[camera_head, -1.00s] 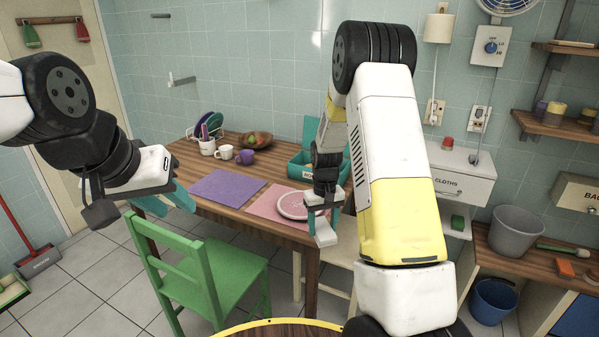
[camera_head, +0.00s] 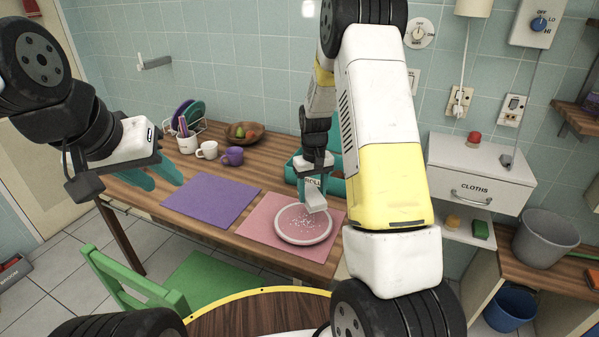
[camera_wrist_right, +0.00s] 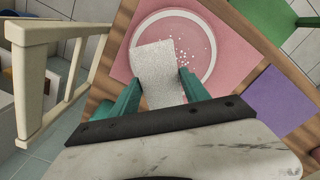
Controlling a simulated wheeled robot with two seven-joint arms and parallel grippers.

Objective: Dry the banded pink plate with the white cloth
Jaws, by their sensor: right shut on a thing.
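The banded pink plate (camera_head: 292,230), pink with a pale rim, lies on a pink mat (camera_head: 256,228) near the table's front edge. White drops are scattered on its middle; it also shows in the right wrist view (camera_wrist_right: 198,32). My left gripper (camera_head: 152,175) is open and empty, left of the purple mat.
A purple mat (camera_head: 205,203) lies left of the pink one. Behind stand a white mug (camera_head: 207,150), a purple mug (camera_head: 232,156), a fruit bowl (camera_head: 244,135) and a dish rack. A teal box (camera_head: 298,166) stands behind my right gripper. A green chair (camera_head: 215,283) is in front.

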